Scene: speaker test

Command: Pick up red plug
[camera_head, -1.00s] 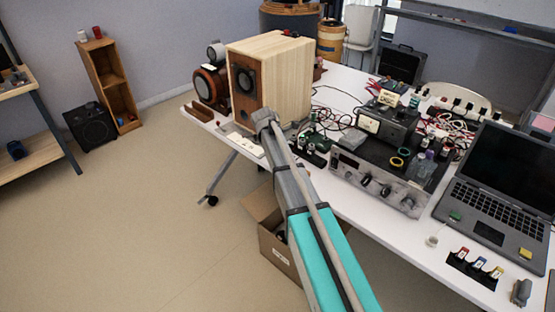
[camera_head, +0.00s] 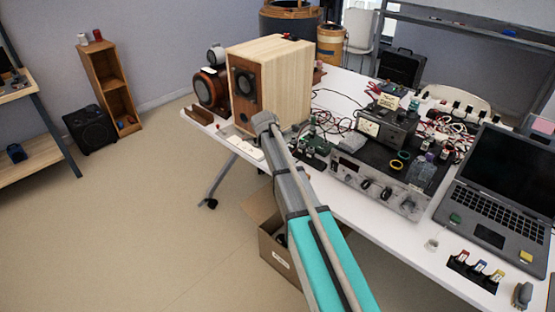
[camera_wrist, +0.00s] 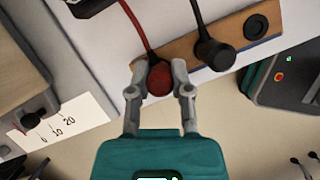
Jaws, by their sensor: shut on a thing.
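The red plug (camera_wrist: 159,78) shows in the wrist view between the two fingers of my gripper (camera_wrist: 160,88), with a red cable running up from it. My gripper is shut on the red plug. The plug is at a wooden strip (camera_wrist: 190,47) along the edge of a white surface; I cannot tell whether it is seated in the strip or just above it. In the head view my arm reaches to the table edge by the wooden speaker (camera_head: 285,75), and the fingertips and plug are hidden there.
A black plug (camera_wrist: 214,50) with a black cable stands close right of my gripper, and an empty round socket (camera_wrist: 256,27) lies beyond it. The amplifier (camera_head: 375,185) and laptop (camera_head: 490,200) crowd the table.

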